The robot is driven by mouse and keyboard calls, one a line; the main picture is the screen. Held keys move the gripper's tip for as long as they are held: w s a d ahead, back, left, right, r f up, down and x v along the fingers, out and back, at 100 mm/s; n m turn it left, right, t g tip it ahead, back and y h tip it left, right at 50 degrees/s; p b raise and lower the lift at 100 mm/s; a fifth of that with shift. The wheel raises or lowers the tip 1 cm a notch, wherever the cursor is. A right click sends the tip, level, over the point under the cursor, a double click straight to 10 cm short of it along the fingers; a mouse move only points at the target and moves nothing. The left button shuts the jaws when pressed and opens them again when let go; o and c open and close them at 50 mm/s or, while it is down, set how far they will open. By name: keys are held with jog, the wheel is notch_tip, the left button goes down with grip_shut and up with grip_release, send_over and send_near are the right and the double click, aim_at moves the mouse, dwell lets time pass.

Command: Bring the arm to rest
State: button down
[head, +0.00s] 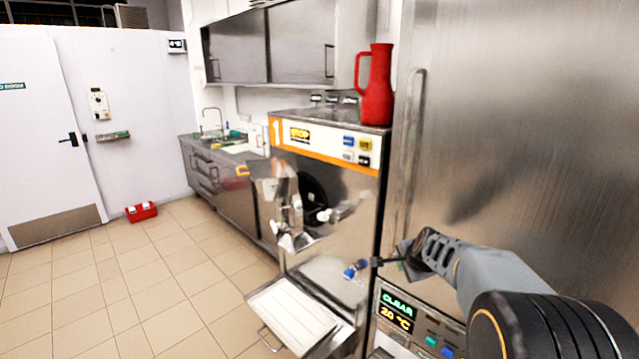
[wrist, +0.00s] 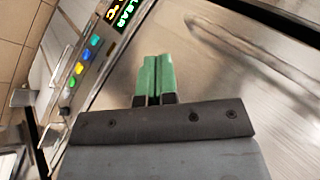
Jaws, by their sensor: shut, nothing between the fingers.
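My gripper (wrist: 158,78) shows in the wrist view with its two green fingers together and nothing between them. It is in front of a steel machine front, beside a control panel (wrist: 85,65) with a lit display and coloured buttons. In the head view my arm reaches in from the lower right, and my gripper (head: 378,262) is near the blue-tipped part on the front of the batch freezer (head: 345,215). Its fingertips are too small to make out clearly there.
A tall steel unit (head: 520,120) fills the right, its panel (head: 396,310) reading CLEAR and 20 °C. A tray (head: 295,312) sticks out below the freezer. A red jug (head: 377,95) stands on top of it. A red box (head: 141,212) lies on the floor. The tiled floor at left is free.

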jog(key=s+a+n+g, duration=0.1)
jog(key=s+a+n, duration=0.2)
jog(key=s+n, duration=0.2)
jog(key=s+a+n+g, duration=0.1)
jog(key=s+a+n, duration=0.2)
jog(key=s, duration=0.9)
jog(key=s+a+r+n+g, duration=0.1)
jog(key=s+a+n, duration=0.2)
jog(key=s+n, duration=0.4)
jog(key=shift+s, duration=1.15)
